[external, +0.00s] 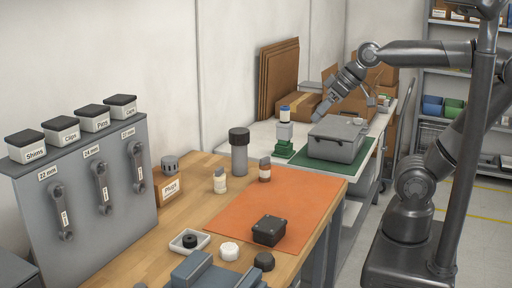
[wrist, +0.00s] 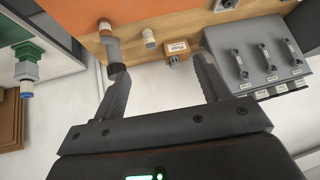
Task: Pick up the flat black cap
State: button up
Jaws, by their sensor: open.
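A low, round black cap (external: 264,261) lies on the wooden bench near its front edge, just below the orange mat in the external view. I do not make it out in the wrist view. My gripper (external: 321,104) is far from it, at the back over the pale table beside the grey case. In the wrist view my gripper (wrist: 160,65) has its two fingers spread, with nothing between them. A grey cylinder with a black top (external: 238,150) stands farther back on the bench; it also shows behind the left finger in the wrist view (wrist: 109,40).
A black box (external: 268,231) sits on the orange mat (external: 300,195). A white cap (external: 229,251) and a white dish (external: 202,237) with a black piece lie left of the black cap. A blue-grey vise-like block (external: 205,272) is nearby. A grey case (external: 335,142) is below my arm.

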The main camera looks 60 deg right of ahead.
jog(key=w+a+r+n+t+y, duration=0.1)
jog(key=w+a+r+t+y, duration=0.15)
jog(key=a, duration=0.65)
jog(key=w+a+r+n+t+y, duration=0.1)
jog(key=w+a+r+y, duration=0.2)
jog(key=a, duration=0.5)
jog(key=m+t+h, duration=0.3)
jog(key=t, duration=0.2)
send_over(268, 258)
notch_tip(268, 258, down, 3)
jog(key=s+f+h, duration=0.4)
jog(key=s+h, duration=0.1)
jog(key=s, duration=0.4)
jog(key=shift+m+t+y, duration=0.25)
jog(key=shift+m, duration=0.05)
jog(key=f, duration=0.9)
jog(key=w+f, duration=0.1)
jog(key=f, duration=1.7)
jog(key=shift+w+d+f, duration=0.1)
jog(key=shift+w+d, duration=0.2)
jog(key=shift+w, duration=0.05)
jog(key=w, duration=0.4)
jog(key=shift+w+f, duration=0.3)
jog(key=shift+f, duration=0.05)
jog(key=shift+w+a+f, duration=0.1)
jog(key=shift+w+a, duration=0.05)
jog(key=shift+w, duration=1.25)
jog(key=shift+w+a+f, duration=0.1)
jog(key=shift+w, duration=1.25)
jog(key=shift+c, duration=0.2)
